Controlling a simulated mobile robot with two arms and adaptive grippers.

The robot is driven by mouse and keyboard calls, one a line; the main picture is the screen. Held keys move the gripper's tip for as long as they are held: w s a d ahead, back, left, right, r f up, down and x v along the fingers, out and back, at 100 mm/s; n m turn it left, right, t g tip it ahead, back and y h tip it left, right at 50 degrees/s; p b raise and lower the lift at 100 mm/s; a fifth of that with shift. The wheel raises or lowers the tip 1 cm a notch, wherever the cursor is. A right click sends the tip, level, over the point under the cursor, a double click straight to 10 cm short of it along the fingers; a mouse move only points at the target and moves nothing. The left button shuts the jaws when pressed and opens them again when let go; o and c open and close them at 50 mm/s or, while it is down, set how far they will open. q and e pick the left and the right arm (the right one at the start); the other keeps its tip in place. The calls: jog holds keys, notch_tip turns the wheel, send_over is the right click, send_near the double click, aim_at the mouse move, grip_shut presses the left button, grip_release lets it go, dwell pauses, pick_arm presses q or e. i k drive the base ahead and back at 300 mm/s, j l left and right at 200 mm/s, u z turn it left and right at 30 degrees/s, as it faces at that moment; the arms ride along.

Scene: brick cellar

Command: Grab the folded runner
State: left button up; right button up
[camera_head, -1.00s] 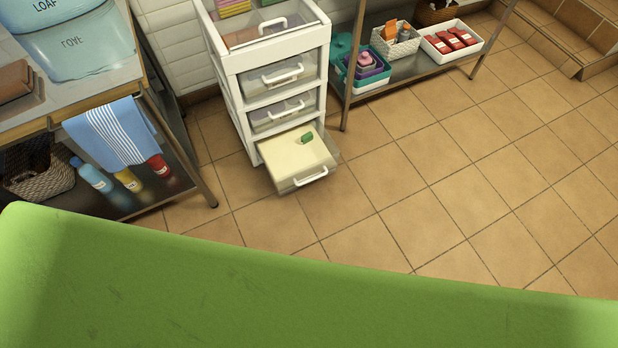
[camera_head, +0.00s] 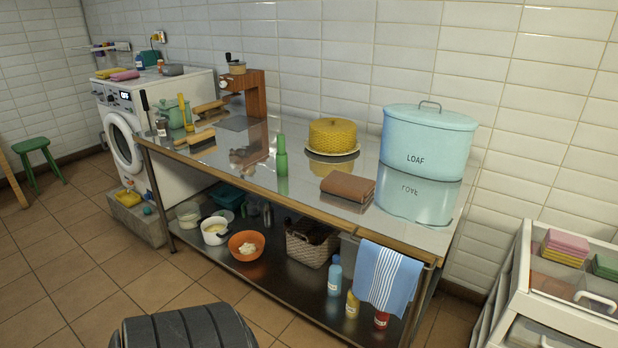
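A brown folded cloth (camera_head: 348,186), which looks like the folded runner, lies flat on the steel worktable (camera_head: 232,155) near its front edge. It is left of the blue LOAF bin (camera_head: 428,135) and in front of a yellow domed cover (camera_head: 333,136). Its top and front side show, with nothing on it. A blue striped towel (camera_head: 390,278) hangs over the table's front edge at the right. Neither of my grippers is in view.
A green bottle (camera_head: 282,156) stands left of the cloth. The lower shelf holds an orange bowl (camera_head: 246,246), a basket (camera_head: 311,246) and bottles. A white drawer cart (camera_head: 568,302) stands at right; a washing machine (camera_head: 121,142) stands at left. Tiled floor is open at left.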

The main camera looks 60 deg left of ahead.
aim_at(351, 187)
jog(key=u, duration=1.65)
jog(key=i+l, duration=0.1)
jog(key=l, duration=0.15)
